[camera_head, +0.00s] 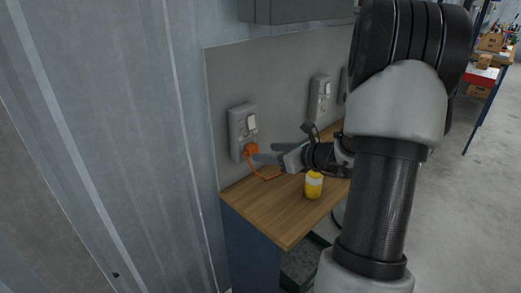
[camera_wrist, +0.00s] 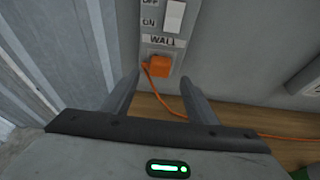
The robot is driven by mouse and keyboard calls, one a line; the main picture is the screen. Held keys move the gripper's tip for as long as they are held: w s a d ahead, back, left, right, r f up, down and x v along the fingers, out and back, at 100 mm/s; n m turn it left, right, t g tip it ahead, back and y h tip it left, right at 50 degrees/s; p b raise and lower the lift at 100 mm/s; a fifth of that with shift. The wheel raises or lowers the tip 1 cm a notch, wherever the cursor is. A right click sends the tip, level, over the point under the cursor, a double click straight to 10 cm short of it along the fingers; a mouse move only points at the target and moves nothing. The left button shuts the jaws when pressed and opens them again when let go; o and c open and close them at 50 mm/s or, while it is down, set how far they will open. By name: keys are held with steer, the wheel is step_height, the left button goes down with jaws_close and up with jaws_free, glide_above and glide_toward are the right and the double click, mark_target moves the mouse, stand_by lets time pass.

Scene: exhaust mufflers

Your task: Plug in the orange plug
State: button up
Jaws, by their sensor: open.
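The orange plug (camera_head: 252,149) sits at the lower part of a grey wall outlet box (camera_head: 237,130), with its orange cord hanging down to the wooden bench. In the wrist view the plug (camera_wrist: 159,66) is against the face of the outlet box (camera_wrist: 156,43), below a white switch and a "WALL" label. How deep it is seated cannot be told. My gripper (camera_head: 258,157) is open in front of the plug. In the wrist view my two fingers (camera_wrist: 159,82) are spread on either side, with the plug just beyond them and not gripped.
A yellow and white container (camera_head: 314,185) stands on the wooden bench (camera_head: 283,222) below my arm. A second outlet box (camera_head: 320,97) is on the backboard to the right. A corrugated metal wall (camera_head: 130,130) closes off the left. Shelves with boxes stand far right.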

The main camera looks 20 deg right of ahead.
steer(key=p+v, duration=0.2)
steer(key=v, duration=1)
steer(key=shift+w+a, duration=0.1)
steer(key=shift+a, duration=0.05)
